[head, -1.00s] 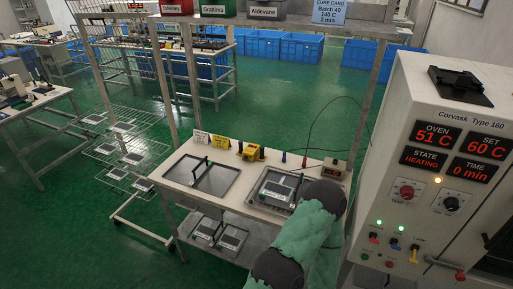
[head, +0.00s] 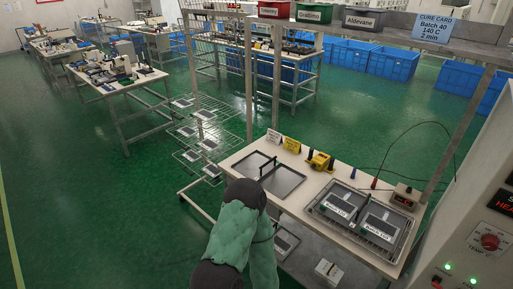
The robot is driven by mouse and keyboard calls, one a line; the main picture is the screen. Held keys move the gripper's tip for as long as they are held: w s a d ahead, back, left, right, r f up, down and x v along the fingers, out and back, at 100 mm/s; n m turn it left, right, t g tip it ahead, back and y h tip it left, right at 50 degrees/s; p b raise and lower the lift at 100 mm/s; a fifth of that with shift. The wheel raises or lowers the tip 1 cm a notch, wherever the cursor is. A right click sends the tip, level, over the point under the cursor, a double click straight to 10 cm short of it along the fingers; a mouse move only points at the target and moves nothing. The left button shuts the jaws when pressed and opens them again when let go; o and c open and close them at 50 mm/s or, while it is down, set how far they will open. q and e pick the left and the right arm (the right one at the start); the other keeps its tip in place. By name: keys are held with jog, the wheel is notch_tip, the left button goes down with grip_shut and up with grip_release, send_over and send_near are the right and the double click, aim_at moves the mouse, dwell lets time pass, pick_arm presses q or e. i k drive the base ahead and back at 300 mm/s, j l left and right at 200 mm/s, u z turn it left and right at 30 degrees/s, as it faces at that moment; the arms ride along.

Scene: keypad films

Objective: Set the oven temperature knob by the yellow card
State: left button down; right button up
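The oven (head: 478,205) is cut off by the right edge in the head view. Its red temperature knob (head: 490,242) shows on the front panel, with nothing touching it. Only a sliver of a red-lettered display is in view above it. A small yellow card (head: 291,145) stands on the bench beside a white one; its print is too small to read. A blue cure card (head: 446,39) on the upper rail reads Batch 40, 140 C, 2 min. One green-sleeved arm of mine rises from the bottom, left of centre. Neither gripper is in view.
A wire rack (head: 190,131) with several flat pieces stands left of the bench. The green floor at left is clear.

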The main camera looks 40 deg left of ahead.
aim_at(489, 242)
jog(key=u, duration=0.9)
jog(key=z, duration=1.6)
